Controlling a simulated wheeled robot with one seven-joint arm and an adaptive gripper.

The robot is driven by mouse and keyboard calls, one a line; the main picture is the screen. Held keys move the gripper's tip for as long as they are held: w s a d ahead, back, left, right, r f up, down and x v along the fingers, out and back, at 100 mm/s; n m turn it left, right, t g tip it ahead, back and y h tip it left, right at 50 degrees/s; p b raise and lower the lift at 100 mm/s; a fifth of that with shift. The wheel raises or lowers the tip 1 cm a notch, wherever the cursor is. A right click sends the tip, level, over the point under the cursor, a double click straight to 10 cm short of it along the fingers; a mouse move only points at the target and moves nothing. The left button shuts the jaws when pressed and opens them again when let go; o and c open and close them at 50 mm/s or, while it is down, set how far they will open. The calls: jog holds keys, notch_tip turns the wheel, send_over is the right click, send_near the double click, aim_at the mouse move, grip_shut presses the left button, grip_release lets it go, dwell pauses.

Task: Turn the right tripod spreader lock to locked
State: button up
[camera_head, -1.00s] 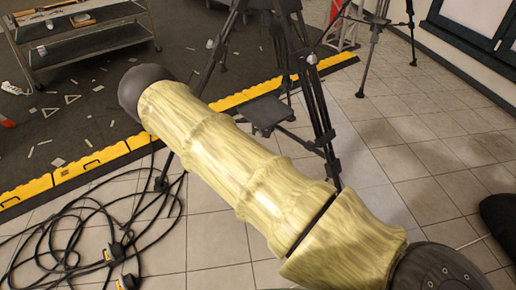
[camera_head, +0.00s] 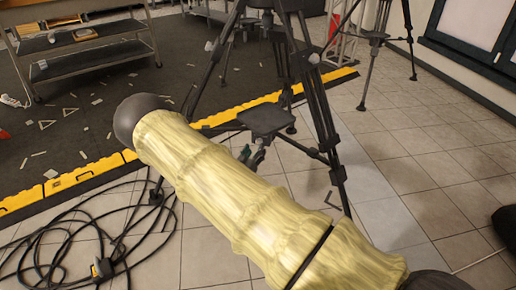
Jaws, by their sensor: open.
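A black tripod (camera_head: 318,105) stands upright just beyond my arm, with its legs spread. A dark flat plate (camera_head: 266,119) sits low between its legs, joined to them by thin bars. I cannot make out a spreader lock or its setting. A second black tripod (camera_head: 376,40) stands farther back at the upper right, its top cut off. My gripper (camera_head: 251,155) shows only as small dark, finger-like parts above my yellow arm, just below the plate in the picture. It is open with nothing seen between the fingers; the rest is hidden behind my arm. Contact cannot be told.
Black cables (camera_head: 75,240) lie coiled on the tiles at the lower left. A grey metal cart (camera_head: 85,50) stands at the upper left, with scraps scattered nearby. The tiles at right are mostly clear.

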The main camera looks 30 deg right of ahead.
aim_at(258, 145)
jog(key=shift+b+x, duration=0.55)
jog(key=shift+x, duration=1.75)
jog(key=c, duration=1)
